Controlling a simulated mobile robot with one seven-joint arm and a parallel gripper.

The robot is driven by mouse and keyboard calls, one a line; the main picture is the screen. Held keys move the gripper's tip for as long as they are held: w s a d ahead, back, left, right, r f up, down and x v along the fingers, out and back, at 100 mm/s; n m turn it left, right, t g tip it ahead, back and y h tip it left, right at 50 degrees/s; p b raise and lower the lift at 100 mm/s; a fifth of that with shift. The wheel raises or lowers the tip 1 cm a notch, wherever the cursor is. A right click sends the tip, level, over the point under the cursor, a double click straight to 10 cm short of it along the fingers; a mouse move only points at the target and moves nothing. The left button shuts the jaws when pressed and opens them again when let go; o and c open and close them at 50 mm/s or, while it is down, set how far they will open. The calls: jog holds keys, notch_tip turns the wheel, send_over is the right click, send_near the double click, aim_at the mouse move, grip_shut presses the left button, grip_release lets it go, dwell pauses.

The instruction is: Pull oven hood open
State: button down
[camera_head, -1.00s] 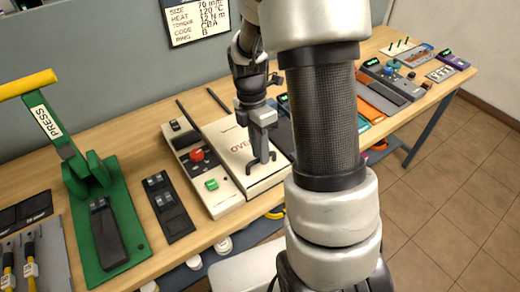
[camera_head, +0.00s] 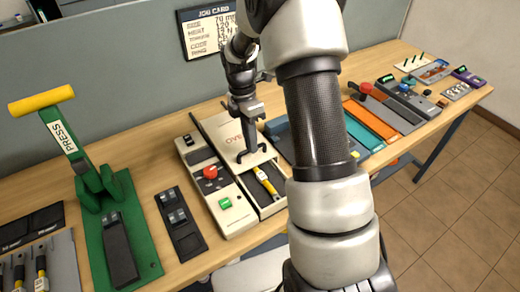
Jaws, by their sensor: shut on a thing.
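The oven hood (camera_head: 222,126) is a cream cover with partly hidden red lettering on top, on the bench left of my arm. It sits slid back, and the front of the oven (camera_head: 278,205) is uncovered. A yellow-and-dark part (camera_head: 266,184) lies in the opened oven bay. My gripper (camera_head: 252,155) points down at the hood's front edge and is shut on the hood's dark handle. My arm covers the area right of the oven.
A control panel (camera_head: 222,190) with a red knob and green button adjoins the oven's left side. A green press (camera_head: 115,230) with a yellow lever stands further left. Blue and orange trays (camera_head: 368,122) lie right of my arm. A job card (camera_head: 205,31) hangs behind.

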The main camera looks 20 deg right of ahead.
jog(key=p, duration=0.1)
send_over(239, 140)
dwell(0.4)
jog(key=c, duration=1.8)
grip_release()
jog(key=shift+r, duration=0.15)
jog(key=w+r, duration=0.1)
jog(key=r, duration=0.4)
jog(key=w+r, duration=0.1)
jog(key=r, duration=0.5)
jog(key=w+r, duration=0.1)
jog(key=r, duration=0.5)
jog(key=shift+w+a, duration=0.1)
jog(key=shift+a, duration=0.3)
